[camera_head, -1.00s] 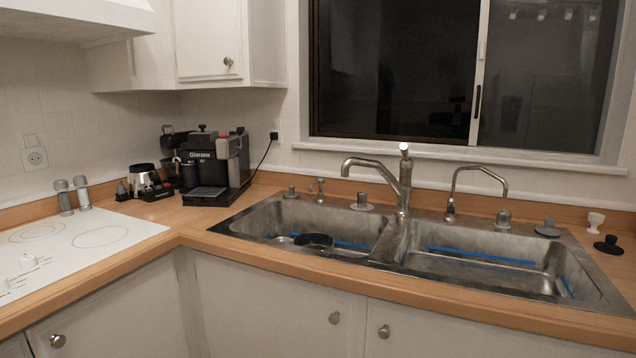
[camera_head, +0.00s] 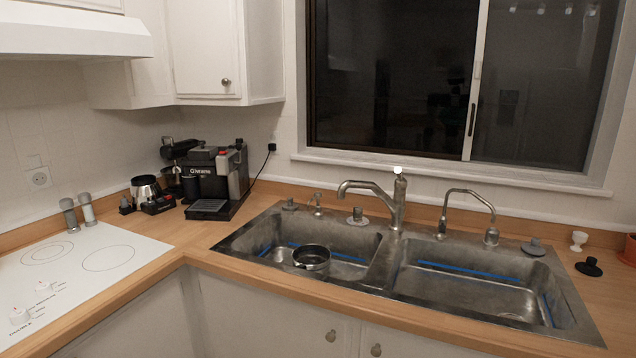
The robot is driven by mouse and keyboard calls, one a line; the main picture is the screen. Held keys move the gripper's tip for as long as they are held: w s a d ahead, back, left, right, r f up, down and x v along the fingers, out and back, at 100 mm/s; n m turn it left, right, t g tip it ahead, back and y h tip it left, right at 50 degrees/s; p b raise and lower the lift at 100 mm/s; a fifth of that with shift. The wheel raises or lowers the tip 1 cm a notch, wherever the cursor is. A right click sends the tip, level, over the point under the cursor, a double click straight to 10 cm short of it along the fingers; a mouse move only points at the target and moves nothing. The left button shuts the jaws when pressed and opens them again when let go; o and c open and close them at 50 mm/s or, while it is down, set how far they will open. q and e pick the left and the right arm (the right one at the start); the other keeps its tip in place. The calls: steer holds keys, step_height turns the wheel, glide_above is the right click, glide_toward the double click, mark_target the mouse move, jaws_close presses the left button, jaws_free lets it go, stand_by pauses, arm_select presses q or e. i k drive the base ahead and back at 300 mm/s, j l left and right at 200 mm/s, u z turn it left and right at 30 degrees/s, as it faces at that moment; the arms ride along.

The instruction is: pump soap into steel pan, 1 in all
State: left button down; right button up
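The steel pan (camera_head: 311,259) is a small round pan with a dark rim. It is at the left basin of the double sink, near the basin's front edge, and its opening faces up. I cannot tell what supports it. A small metal pump (camera_head: 317,204), which looks like the soap dispenser, stands upright on the sink's back ledge behind the left basin. The pan is in front of the pump and apart from it. Neither of my grippers shows in the head view.
The main faucet (camera_head: 397,197) rises between the basins, its spout pointing left. A thinner curved faucet (camera_head: 468,191) stands behind the right basin (camera_head: 480,285). A coffee machine (camera_head: 215,178) stands left of the sink, beyond it a white cooktop (camera_head: 75,270). The wooden front counter strip is clear.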

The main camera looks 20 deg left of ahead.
mark_target(317, 195)
steer(key=i+j+z, duration=0.15)
steer(key=j, duration=0.25)
steer(key=i+j+z, duration=0.15)
steer(key=j, duration=0.25)
steer(key=i+j+z, duration=0.15)
steer(key=j, duration=0.3)
steer(key=i+j+z, duration=0.2)
steer(key=j, duration=0.25)
steer(key=i+j+z, duration=0.15)
steer(key=j, duration=0.3)
steer(key=j+z, duration=0.15)
steer(key=j, duration=0.3)
